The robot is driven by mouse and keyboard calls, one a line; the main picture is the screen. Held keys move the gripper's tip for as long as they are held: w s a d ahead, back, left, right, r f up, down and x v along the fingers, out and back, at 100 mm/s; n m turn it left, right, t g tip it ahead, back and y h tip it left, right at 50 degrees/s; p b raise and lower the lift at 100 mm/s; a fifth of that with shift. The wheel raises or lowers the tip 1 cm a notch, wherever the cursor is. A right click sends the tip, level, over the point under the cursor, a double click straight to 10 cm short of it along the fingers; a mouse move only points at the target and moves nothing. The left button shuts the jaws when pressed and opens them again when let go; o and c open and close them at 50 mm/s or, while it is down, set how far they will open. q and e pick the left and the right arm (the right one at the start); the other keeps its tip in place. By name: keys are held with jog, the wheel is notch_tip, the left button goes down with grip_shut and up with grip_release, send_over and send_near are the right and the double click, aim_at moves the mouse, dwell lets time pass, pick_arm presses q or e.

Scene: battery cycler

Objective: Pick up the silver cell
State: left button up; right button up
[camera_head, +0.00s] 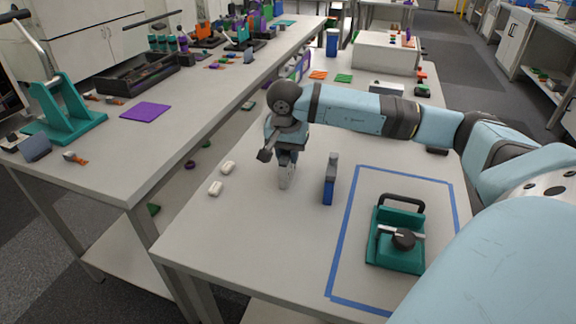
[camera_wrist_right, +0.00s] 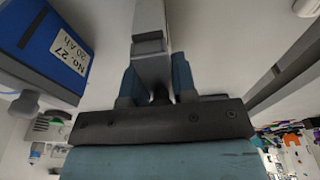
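The silver cell (camera_head: 287,174) stands upright on the near table, directly below my right gripper (camera_head: 288,146). In the right wrist view, the silver cell (camera_wrist_right: 151,45) sits between the two teal-grey fingers of my right gripper (camera_wrist_right: 157,85). The fingers lie against its sides with no clear gap. Whether its base touches the table cannot be told for sure. A blue cell (camera_head: 329,184) with a grey top stands apart to the right; the wrist view shows the blue cell (camera_wrist_right: 58,48) with a "No: 27 20 Ah" label. My left gripper is not in view.
A teal fixture (camera_head: 385,255) with black handle and knob sits inside a blue tape outline (camera_head: 344,228) at right. A white box (camera_head: 385,54) stands farther back. The front left tabletop is clear.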

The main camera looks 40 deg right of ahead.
grip_shut()
dwell(1.1)
